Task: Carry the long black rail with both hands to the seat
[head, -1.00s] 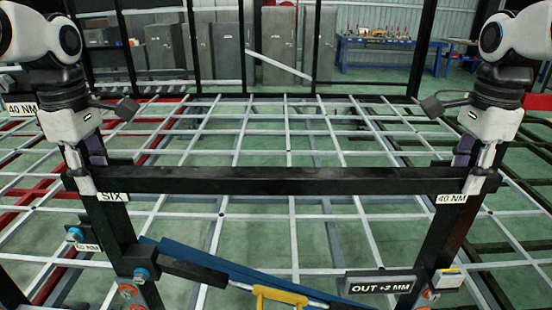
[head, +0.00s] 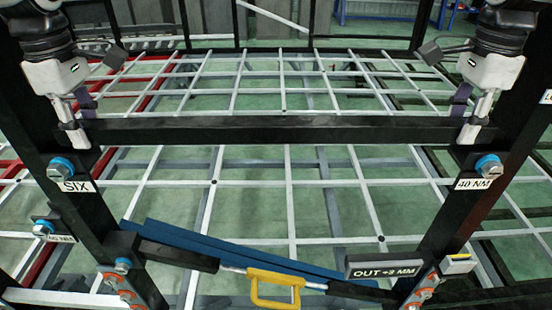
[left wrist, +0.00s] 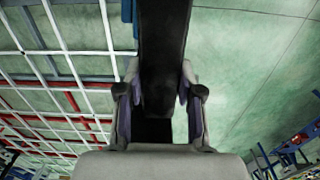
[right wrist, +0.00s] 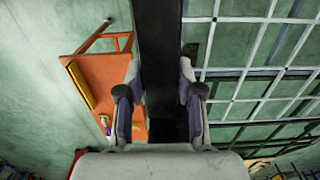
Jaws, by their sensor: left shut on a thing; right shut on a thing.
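The long black rail (head: 270,129) runs level across the head view, between two dark slanted posts. My left gripper (head: 75,128) is shut on its left end and my right gripper (head: 475,126) on its right end. The rail also shows between the fingers in the left wrist view (left wrist: 163,50) and the right wrist view (right wrist: 158,50). The left post (head: 88,212) has a blue bolt and a "SIX" label; the right post (head: 447,225) has a blue bolt and a "40 NM" label. The rail appears above these labels. I cannot tell which part is the seat.
Below the rail are a blue beam (head: 225,250), a yellow handle (head: 272,287) and an "OUT +2 MM" plate (head: 383,271). A pale grid (head: 288,190) spreads behind over the green floor. An orange table (right wrist: 92,85) shows in the right wrist view.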

